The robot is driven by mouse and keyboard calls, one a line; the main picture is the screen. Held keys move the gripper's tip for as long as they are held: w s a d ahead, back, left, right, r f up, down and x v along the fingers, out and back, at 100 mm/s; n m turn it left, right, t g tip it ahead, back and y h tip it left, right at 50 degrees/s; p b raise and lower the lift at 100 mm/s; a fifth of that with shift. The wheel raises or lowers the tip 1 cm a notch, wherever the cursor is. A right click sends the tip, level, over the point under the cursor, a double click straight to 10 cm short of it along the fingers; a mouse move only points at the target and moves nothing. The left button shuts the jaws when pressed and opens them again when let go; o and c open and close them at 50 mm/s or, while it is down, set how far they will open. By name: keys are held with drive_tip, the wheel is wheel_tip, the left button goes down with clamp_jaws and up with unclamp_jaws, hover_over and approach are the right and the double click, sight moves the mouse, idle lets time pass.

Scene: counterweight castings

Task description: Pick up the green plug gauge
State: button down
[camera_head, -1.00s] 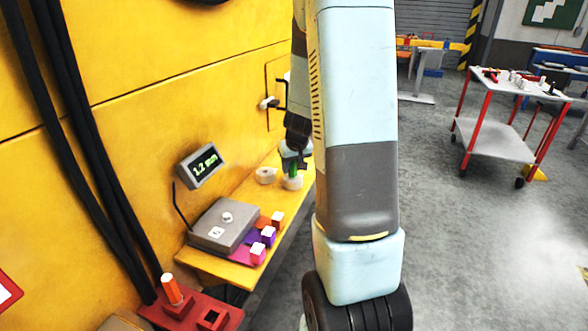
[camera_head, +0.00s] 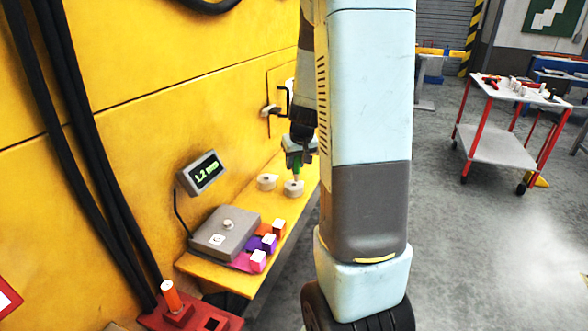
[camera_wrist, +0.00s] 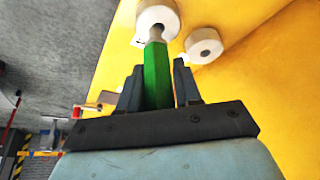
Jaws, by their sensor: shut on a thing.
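The green plug gauge (camera_wrist: 157,75) has a green handle and a narrower grey tip. My gripper (camera_wrist: 158,82) is shut on its handle in the wrist view. In the head view, my gripper (camera_head: 299,152) holds the green plug gauge (camera_head: 297,167) roughly upright above a pale ring (camera_head: 293,189) on the yellow shelf. The grey tip shows at the ring's hole; I cannot tell whether its end is still inside. The ring also shows in the wrist view (camera_wrist: 170,12).
A second pale ring (camera_head: 267,182) lies beside it on the yellow shelf (camera_head: 214,273). The yellow wall is close behind. A red block (camera_head: 205,318) holds an orange peg (camera_head: 171,297).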

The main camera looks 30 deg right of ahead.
drive_tip(key=s+r, duration=0.8)
drive_tip(key=s, duration=0.4)
drive_tip(key=shift+s, duration=0.2)
